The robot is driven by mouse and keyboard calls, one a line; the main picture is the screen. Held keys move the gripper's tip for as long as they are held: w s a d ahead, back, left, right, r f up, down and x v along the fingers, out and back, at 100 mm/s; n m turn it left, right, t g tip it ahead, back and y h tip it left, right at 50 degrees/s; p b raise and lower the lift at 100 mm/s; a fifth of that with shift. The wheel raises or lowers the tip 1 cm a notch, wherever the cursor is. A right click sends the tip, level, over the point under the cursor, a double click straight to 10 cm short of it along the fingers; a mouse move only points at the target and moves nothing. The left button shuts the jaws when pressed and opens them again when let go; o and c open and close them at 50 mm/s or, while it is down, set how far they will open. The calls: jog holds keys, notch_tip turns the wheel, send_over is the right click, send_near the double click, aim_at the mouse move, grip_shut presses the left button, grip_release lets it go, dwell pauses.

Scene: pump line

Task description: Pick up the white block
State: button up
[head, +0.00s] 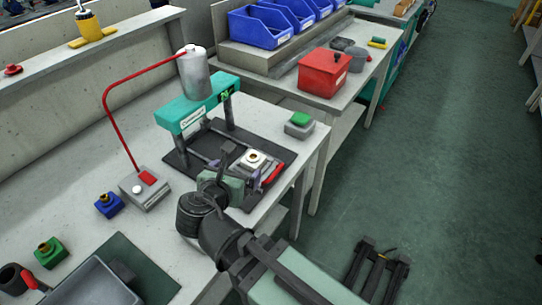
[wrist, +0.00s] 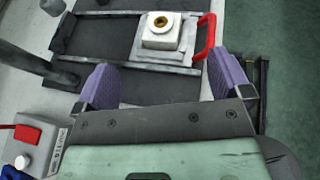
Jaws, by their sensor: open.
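The white block (head: 254,160) sits in a metal holder on the black base of the press, with a brass-coloured ring on its top. It also shows in the wrist view (wrist: 159,37), near the top middle. My gripper (head: 241,169) is beside the block in the head view, on its near side. In the wrist view my gripper (wrist: 160,82) has its two purple fingers wide apart and empty, with the block beyond the fingertips and between their lines. A red handle (wrist: 206,37) stands just right of the block; it also shows in the head view (head: 272,174).
The teal press frame (head: 196,104) with a grey cylinder stands behind the block. A grey box with a red switch (head: 146,188), a blue block (head: 108,205) and a green block (head: 49,252) are at left. A green-topped grey box (head: 299,124) is at right.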

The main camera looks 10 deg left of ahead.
aim_at(253, 155)
jog(key=b+x, duration=0.1)
jog(key=x, duration=0.2)
jog(key=b+x, duration=0.1)
jog(key=x, duration=0.3)
jog(key=b+x, duration=0.2)
jog(key=x, duration=0.1)
jog(key=shift+a+f, duration=0.1)
jog(key=shift+f, duration=0.25)
jog(key=shift+w, duration=0.15)
jog(key=shift+r, duration=0.1)
jog(key=c, duration=1.2)
jog(key=shift+r, duration=0.1)
